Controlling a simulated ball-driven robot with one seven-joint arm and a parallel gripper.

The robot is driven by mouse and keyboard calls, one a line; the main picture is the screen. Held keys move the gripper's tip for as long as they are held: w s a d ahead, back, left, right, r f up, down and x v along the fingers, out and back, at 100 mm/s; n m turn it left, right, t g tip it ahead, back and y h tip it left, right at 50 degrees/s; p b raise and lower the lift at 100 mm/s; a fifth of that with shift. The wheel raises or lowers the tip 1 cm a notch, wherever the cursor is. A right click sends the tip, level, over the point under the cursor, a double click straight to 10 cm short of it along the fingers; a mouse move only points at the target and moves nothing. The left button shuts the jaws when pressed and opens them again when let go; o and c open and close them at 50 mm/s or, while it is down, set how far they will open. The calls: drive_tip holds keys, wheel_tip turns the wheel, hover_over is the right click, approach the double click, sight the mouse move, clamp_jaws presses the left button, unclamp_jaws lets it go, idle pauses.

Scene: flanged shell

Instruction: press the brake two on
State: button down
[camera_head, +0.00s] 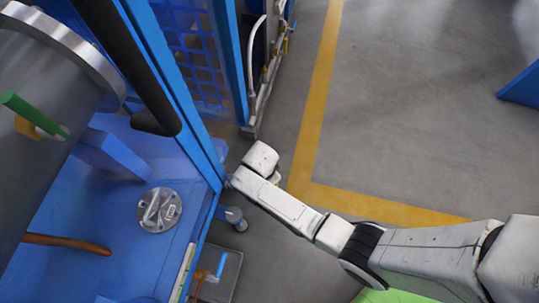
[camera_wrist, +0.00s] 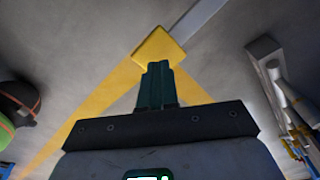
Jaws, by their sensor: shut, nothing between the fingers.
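In the wrist view, my gripper (camera_wrist: 158,68) is shut, with its two dark fingers together and nothing between them. Its tips overlap the lower edge of a bright yellow block (camera_wrist: 158,46) at the end of a grey bar (camera_wrist: 198,18). This block may be brake two, but no label shows. I cannot tell whether the fingers touch it. In the head view, my white arm reaches to the blue frame's corner, and its end hides the fingers. A grey caster-like part (camera_head: 236,218) stands on the floor just below the arm there.
A blue frame (camera_head: 207,150) holds a large grey cylinder (camera_head: 45,75) at left. A rack with a pale curved handle (camera_head: 252,60) stands behind. Grey floor (camera_head: 420,110) with a yellow line (camera_head: 318,95) is clear on the right.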

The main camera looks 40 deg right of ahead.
drive_tip(key=shift+d+f+b, duration=0.15)
drive_tip(key=shift+f+b, duration=1)
drive_tip(key=shift+f, duration=0.45)
wheel_tip(320, 180, down, 4)
drive_tip(key=b, duration=0.3)
drive_tip(key=shift+f, duration=0.25)
drive_tip(key=shift+r, duration=0.1)
drive_tip(key=shift+a+r, duration=0.2)
drive_tip(key=shift+a, duration=0.15)
drive_tip(key=shift+a+r+p, duration=0.15)
drive_tip(key=shift+a+p, duration=0.15)
drive_tip(key=shift+a, duration=0.3)
drive_tip(key=shift+a+r+p, duration=0.15)
drive_tip(key=shift+a+p, duration=0.1)
drive_tip(key=shift+a, duration=0.3)
